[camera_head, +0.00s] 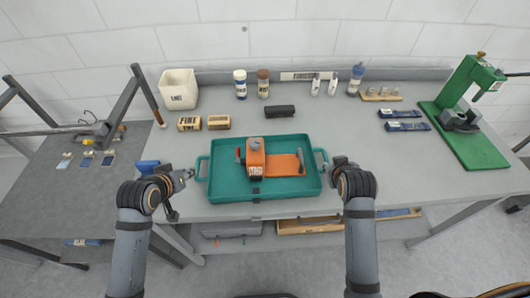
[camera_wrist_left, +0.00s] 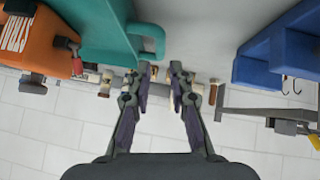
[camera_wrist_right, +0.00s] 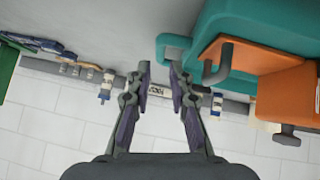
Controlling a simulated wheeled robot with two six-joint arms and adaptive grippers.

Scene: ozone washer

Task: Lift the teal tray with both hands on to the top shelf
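The teal tray (camera_head: 270,193) lies flat on the grey workbench, with an orange tool (camera_head: 257,160) and an orange plate (camera_head: 284,165) in it. It has a looped handle at each end. My left gripper (camera_head: 190,173) is open just outside the tray's left handle (camera_head: 201,168); in the left wrist view this handle (camera_wrist_left: 150,36) is ahead of the fingertips. My right gripper (camera_head: 335,163) is open beside the right handle (camera_head: 322,157); in the right wrist view that handle (camera_wrist_right: 168,45) is ahead of its fingertips. I cannot make out which surface is the top shelf.
A white bin (camera_head: 178,90), small boxes (camera_head: 190,123), bottles (camera_head: 240,84) and a black case (camera_head: 280,111) stand behind the tray. A green press (camera_head: 466,130) is at the right. A blue object (camera_head: 148,167) sits beside my left gripper. A lower shelf (camera_head: 230,229) is under the bench.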

